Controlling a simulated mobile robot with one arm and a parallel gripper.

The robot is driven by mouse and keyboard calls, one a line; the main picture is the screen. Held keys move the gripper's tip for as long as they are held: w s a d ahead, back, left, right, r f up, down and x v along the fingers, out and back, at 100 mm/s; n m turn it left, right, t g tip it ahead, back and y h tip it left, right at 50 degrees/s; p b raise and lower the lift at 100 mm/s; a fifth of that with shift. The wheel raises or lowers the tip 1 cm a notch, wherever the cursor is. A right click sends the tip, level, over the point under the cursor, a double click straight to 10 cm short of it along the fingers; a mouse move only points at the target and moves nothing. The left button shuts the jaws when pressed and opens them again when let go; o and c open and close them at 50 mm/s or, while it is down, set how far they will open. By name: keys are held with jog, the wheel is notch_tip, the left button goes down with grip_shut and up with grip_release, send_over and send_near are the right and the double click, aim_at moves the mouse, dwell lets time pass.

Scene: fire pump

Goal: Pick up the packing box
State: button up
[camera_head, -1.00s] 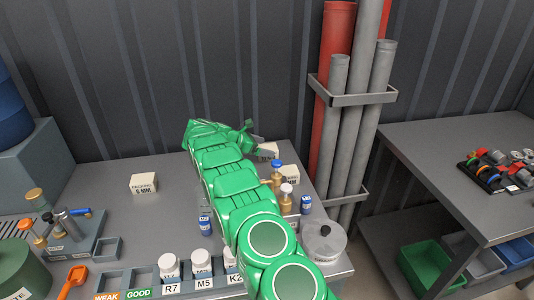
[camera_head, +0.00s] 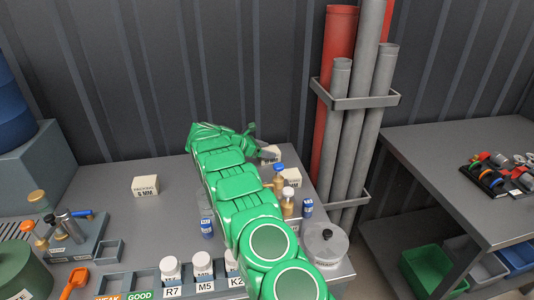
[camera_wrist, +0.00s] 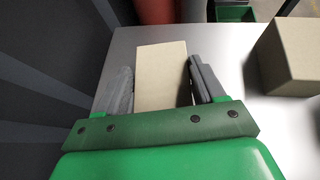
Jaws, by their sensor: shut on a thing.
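A pale cream packing box (camera_head: 270,154) stands at the back right of the grey bench in the head view, partly hidden by my gripper (camera_head: 256,143). In the wrist view the plain top of this box (camera_wrist: 162,72) lies between the two grey fingers of my gripper (camera_wrist: 163,85), which is shut on it. Whether the box is clear of the bench top cannot be told. A second pale box (camera_head: 292,177) stands close by to the right. A third box, marked PACKING 6 MM (camera_head: 146,186), stands apart on the left.
Brass-coloured bottles with a blue cap (camera_head: 279,180) and a white cap (camera_head: 288,203) stand beside my arm. Grey and red pipes (camera_head: 340,120) rise in a rack right of the bench. White-capped jars (camera_head: 171,268) line the front.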

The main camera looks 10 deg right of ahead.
jog(key=shift+r, duration=1.55)
jog(key=shift+s+r, duration=0.85)
jog(key=shift+r, duration=0.15)
jog(key=s+r, duration=0.8)
jog(key=s, duration=0.4)
jog(key=s+a+n+t, duration=0.1)
jog(key=s+a, duration=0.2)
jog(key=a, duration=0.5)
jog(key=s+a+n+t, duration=0.1)
jog(key=s+a, duration=0.2)
jog(key=a, duration=0.6)
jog(key=s+a+n+t+y, duration=0.1)
jog(key=s+a, duration=0.2)
jog(key=a, duration=0.6)
jog(key=shift+f, duration=0.15)
jog(key=shift+w+a+f, duration=0.65)
jog(key=shift+w+f, duration=0.9)
jog(key=shift+w, duration=0.5)
jog(key=shift+w+a+f, duration=0.6)
jog(key=shift+w+f, duration=1)
jog(key=shift+w, duration=0.45)
jog(key=shift+w+a+f, duration=0.65)
jog(key=shift+w+f, duration=0.9)
jog(key=shift+w, duration=0.5)
jog(key=shift+f, duration=1.6)
